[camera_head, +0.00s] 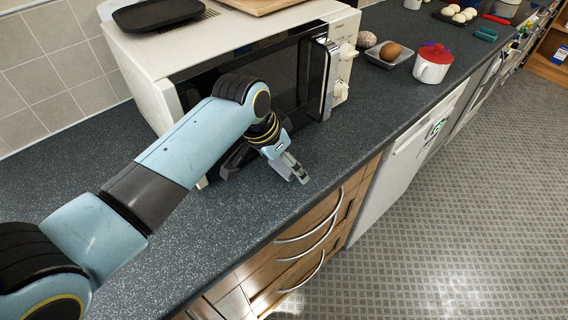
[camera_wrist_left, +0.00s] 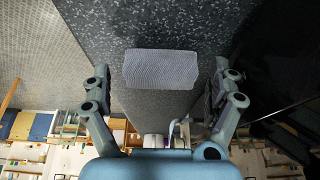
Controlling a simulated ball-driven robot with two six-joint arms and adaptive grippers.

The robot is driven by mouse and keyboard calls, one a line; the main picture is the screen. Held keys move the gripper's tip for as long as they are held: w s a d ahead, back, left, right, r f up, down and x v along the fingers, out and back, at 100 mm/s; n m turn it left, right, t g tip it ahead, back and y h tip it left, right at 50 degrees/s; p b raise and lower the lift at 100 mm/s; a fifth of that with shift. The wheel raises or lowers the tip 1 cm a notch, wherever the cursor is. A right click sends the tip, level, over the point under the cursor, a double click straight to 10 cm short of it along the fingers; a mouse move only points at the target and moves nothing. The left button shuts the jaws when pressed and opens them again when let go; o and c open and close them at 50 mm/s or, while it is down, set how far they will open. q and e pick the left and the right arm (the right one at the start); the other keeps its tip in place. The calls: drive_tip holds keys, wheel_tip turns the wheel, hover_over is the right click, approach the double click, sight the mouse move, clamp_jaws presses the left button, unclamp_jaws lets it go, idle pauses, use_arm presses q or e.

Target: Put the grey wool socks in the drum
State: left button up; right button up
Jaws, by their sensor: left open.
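A light grey, ribbed, block-shaped bundle that looks like the grey wool socks (camera_wrist_left: 160,70) lies on the dark speckled counter in the left wrist view. My left gripper (camera_head: 296,170) is over the counter in front of the microwave, pointing down towards the counter's front edge. In the left wrist view its two fingers stand wide apart, one on each side of the bundle, with gaps between. In the head view the arm and gripper largely hide the bundle. My right gripper is not in view. I cannot see the inside of any drum.
A white microwave (camera_head: 160,60) stands close behind my left arm, with a black tray (camera_head: 157,14) on top. A bowl with a brown egg (camera_head: 390,51) and a red-and-white mug (camera_head: 433,64) stand farther right. A white appliance front (camera_head: 400,165) is below the counter. The floor is clear.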

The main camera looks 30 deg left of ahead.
use_arm(q)
drive_tip(key=c, duration=1)
drive_tip(key=shift+o, duration=0.2)
